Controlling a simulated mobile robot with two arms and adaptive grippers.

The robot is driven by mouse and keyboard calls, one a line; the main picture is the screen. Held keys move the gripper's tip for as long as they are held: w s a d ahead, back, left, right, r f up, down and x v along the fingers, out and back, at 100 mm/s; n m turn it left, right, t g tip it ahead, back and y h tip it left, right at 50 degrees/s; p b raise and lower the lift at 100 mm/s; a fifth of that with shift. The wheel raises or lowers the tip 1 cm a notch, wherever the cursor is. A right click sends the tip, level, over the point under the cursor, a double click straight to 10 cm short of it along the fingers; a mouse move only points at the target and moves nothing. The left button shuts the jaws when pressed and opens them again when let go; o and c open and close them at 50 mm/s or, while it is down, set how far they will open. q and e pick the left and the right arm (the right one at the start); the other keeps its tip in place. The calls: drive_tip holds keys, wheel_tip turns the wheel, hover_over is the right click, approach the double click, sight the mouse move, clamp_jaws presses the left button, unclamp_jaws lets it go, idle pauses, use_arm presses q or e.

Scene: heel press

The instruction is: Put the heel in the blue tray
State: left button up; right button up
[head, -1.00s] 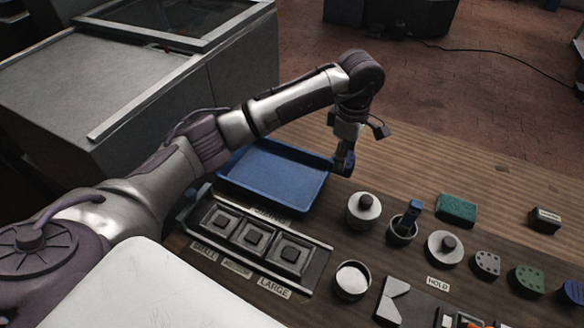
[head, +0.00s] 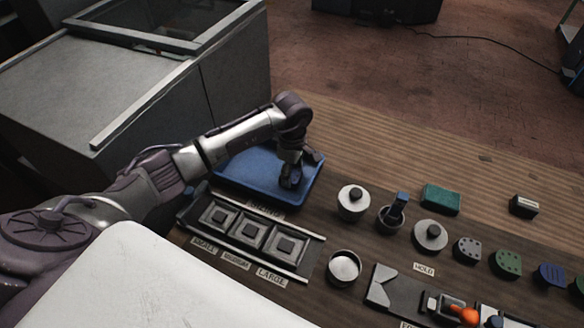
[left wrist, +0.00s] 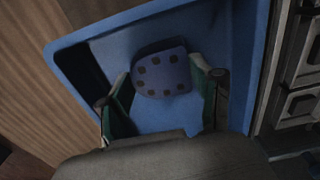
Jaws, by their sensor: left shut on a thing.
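The blue tray (head: 238,171) lies on the wooden table at the back left, beyond the label rack. My left gripper (head: 290,181) is over the right part of the tray, pointing down. In the left wrist view, the left gripper (left wrist: 162,92) is shut on a blue heel (left wrist: 162,74) with several dark holes, which sits between its green-padded fingers. Behind it is the blue floor of the tray (left wrist: 100,28). I cannot tell whether the heel touches the floor. In the head view the heel is hidden by the gripper. My right gripper is not in view.
A rack with square blocks (head: 250,235) stands just in front of the tray. To the right are a round lidded pot (head: 353,205), a cup with a brush (head: 392,215), a green pad (head: 440,198) and several other heels (head: 508,263).

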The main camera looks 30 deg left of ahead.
sight(292, 174)
use_arm(q)
drive_tip(key=shift+f, duration=0.15)
drive_tip(key=o, duration=1.2)
drive_tip(key=shift+r, duration=0.55)
wheel_tip(292, 174, up, 11)
drive_tip(key=b, duration=0.2)
drive_tip(key=shift+r+b, duration=0.2)
drive_tip(key=shift+b, duration=0.15)
